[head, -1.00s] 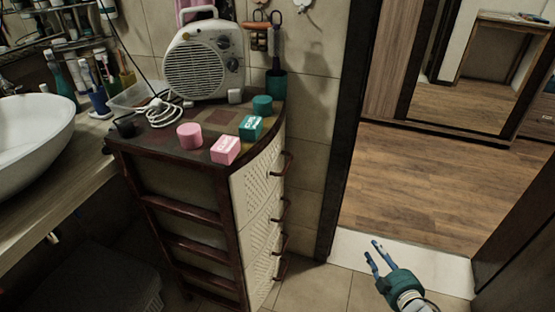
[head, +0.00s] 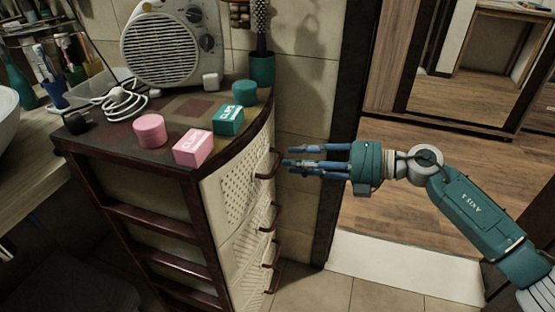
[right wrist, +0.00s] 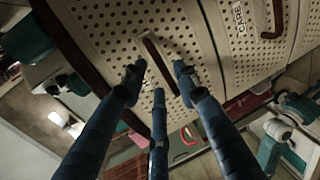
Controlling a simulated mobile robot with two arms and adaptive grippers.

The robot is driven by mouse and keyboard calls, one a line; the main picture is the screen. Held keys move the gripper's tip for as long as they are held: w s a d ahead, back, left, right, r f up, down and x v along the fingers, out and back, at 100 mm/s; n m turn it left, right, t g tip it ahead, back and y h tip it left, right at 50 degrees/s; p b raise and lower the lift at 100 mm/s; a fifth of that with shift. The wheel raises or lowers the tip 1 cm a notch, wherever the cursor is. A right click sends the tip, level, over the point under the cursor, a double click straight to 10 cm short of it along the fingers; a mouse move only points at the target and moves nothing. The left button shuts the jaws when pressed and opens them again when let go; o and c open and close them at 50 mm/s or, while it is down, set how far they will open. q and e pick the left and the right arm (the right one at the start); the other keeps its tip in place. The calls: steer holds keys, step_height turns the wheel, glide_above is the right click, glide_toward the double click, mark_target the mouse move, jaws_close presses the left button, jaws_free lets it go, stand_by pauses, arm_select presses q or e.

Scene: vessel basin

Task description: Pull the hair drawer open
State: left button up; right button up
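The drawer cabinet (head: 108,172) has several perforated cream drawer fronts, each with a dark curved handle. The top drawer (head: 240,170) looks closed. Its handle (head: 268,164) is just left of my right gripper (head: 290,163), whose blue fingers point at it. In the right wrist view the fingers are spread, with a handle (right wrist: 160,62) just beyond and between the tips; I see no grip on it. A neighbouring drawer there reads CARE (right wrist: 238,20). I cannot read a hair label; the label by the fingers is mostly hidden. My left gripper is not in view.
On the cabinet top stand a fan heater (head: 160,45), pink and teal boxes, round containers and a white cable (head: 115,103). A tiled wall (head: 305,95) and dark door frame (head: 338,180) are close behind the gripper. The doorway floor is clear.

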mark_target(279, 159)
steer(key=x, duration=0.5)
steer(key=shift+a, duration=0.1)
jaws_close()
